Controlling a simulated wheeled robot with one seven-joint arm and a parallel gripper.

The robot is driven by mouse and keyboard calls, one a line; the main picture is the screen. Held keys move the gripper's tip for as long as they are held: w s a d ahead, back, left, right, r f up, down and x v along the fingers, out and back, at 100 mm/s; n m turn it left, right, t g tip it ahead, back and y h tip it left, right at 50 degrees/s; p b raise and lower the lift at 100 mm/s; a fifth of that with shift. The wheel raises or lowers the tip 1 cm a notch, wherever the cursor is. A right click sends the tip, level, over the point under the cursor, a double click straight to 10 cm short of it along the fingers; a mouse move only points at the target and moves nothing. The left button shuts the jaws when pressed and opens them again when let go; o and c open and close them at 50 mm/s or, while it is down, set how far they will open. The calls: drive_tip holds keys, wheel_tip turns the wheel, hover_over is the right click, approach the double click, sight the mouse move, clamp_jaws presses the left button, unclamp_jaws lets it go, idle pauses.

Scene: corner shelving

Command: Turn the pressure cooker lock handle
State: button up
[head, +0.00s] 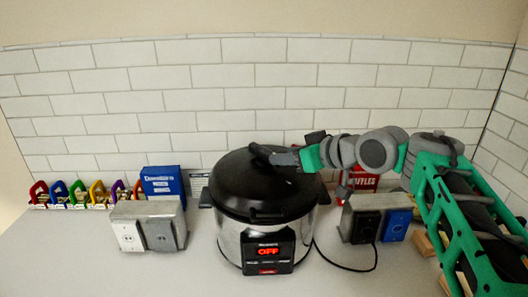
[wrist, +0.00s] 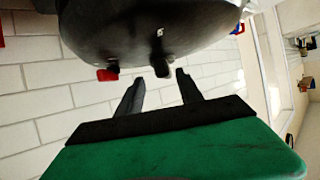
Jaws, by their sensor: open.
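The pressure cooker (head: 228,240) stands on the counter, with a steel body, a black lid (head: 235,185) and a front panel reading "OFF". In the head view my gripper (head: 276,157) reaches in from the right at the top of the lid, by the dark lock handle (head: 258,150), which it partly hides. In the wrist view the black lid (wrist: 120,30) fills the top. My gripper (wrist: 158,78) is open, and a dark knob-like part of the lid (wrist: 160,64) shows between its fingertips. I cannot tell whether either finger touches it.
A grey outlet box (head: 147,226) stands left of the cooker, with a blue box (head: 163,181) behind it. Another outlet box (head: 366,222) and a red box (head: 358,178) are on the right. Several coloured clips (head: 79,192) line the wall. The counter's front left is clear.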

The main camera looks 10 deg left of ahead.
sight(265, 149)
drive_tip(key=shift+w+a+r+n+y, duration=0.4)
drive_tip(key=shift+w+a+r+y, duration=0.2)
drive_tip(key=shift+a, duration=0.15)
drive_tip(key=p+x, duration=0.1)
drive_tip(key=x, duration=0.6)
drive_tip(key=shift+a+f+p, duration=0.15)
drive_tip(key=shift+a+p, duration=0.25)
clamp_jaws()
